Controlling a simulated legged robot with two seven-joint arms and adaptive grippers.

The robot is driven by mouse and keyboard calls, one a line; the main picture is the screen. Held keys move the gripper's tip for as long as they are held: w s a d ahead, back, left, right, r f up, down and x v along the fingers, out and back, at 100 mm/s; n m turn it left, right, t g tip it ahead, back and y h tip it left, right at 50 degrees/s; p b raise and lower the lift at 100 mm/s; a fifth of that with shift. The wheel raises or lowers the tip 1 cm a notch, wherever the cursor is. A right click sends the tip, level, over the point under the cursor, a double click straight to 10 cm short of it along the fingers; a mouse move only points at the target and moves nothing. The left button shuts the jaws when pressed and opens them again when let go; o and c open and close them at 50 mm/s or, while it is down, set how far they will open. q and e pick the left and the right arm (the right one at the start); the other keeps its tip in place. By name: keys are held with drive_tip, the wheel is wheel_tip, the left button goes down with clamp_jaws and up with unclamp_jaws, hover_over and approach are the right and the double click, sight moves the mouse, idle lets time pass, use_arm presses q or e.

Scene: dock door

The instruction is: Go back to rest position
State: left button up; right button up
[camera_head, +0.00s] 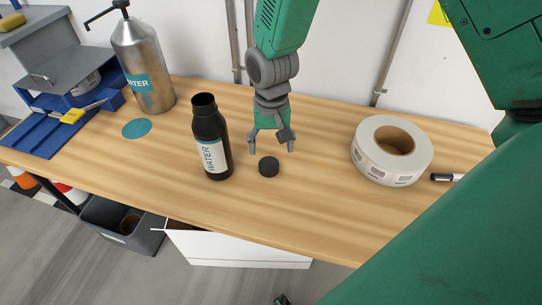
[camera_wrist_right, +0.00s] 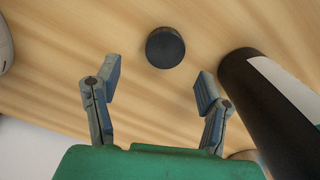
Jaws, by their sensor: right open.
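My right gripper (camera_head: 271,146) hangs over the workbench, open with nothing between its fingers. Both fingers also show apart in the right wrist view (camera_wrist_right: 155,85). A round black cap (camera_head: 269,167) lies on the bench just in front of the fingertips and apart from them; it shows beyond them in the wrist view (camera_wrist_right: 165,47). A black bottle (camera_head: 209,135) with a WATER label stands upright and uncapped to the left of the gripper. It is at the right edge of the wrist view (camera_wrist_right: 270,100). My left gripper is not seen.
A label roll (camera_head: 417,171) and a black marker (camera_head: 446,177) are on the right of the wooden bench (camera_head: 300,205). A metal pump bottle (camera_head: 147,62), a teal disc (camera_head: 137,128) and a blue fixture (camera_head: 45,125) are on the left. The wall with conduits is close behind.

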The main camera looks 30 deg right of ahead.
drive_tip(key=r, duration=0.5)
drive_tip(key=shift+a+r+p, duration=0.15)
drive_tip(key=shift+a+p, duration=0.05)
drive_tip(key=shift+p, duration=0.15)
